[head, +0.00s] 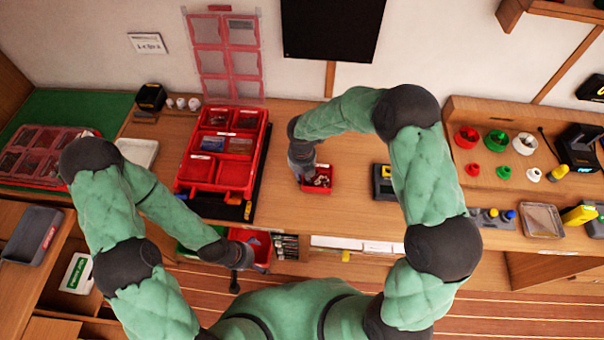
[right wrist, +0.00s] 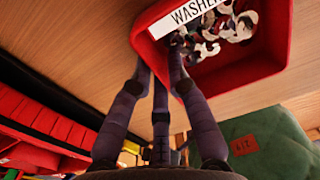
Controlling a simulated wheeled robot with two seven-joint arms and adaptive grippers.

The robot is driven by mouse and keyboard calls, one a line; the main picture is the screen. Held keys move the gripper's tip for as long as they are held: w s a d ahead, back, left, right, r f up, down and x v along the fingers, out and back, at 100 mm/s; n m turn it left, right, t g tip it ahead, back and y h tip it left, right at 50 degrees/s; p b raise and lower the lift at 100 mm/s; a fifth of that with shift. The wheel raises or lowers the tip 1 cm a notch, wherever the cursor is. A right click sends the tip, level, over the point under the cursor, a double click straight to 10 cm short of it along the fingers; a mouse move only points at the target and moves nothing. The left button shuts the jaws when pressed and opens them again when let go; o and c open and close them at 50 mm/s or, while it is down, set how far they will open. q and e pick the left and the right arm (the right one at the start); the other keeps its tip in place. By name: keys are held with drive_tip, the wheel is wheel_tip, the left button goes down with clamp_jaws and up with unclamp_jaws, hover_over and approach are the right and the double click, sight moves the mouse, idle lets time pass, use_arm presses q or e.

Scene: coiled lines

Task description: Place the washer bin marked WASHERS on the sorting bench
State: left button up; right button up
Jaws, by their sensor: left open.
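The washer bin (head: 318,178) is a small red open bin with loose washers in it, at the middle of the sorting bench (head: 345,140). In the right wrist view the bin (right wrist: 272,66) shows a white label reading "WASHER", its end cut off by the frame. My right gripper (head: 307,172) is at the bin's left side. In the wrist view its fingers (right wrist: 160,65) straddle the bin's wall and look shut on it. Whether the bin touches the bench is hard to tell. My left gripper (head: 234,284) is open and empty, low in front of the bench.
A red sorting case (head: 236,172) lies left of the bin on the bench. A black and yellow device (head: 384,182) stands close on the right. A raised board with coloured spools (head: 497,140) is further right. Bare bench lies behind the bin and between it and the case.

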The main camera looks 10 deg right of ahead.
idle(0.3)
wheel_tip(320, 180, up, 12)
drive_tip(key=p, duration=0.2)
drive_tip(key=shift+r, duration=0.2)
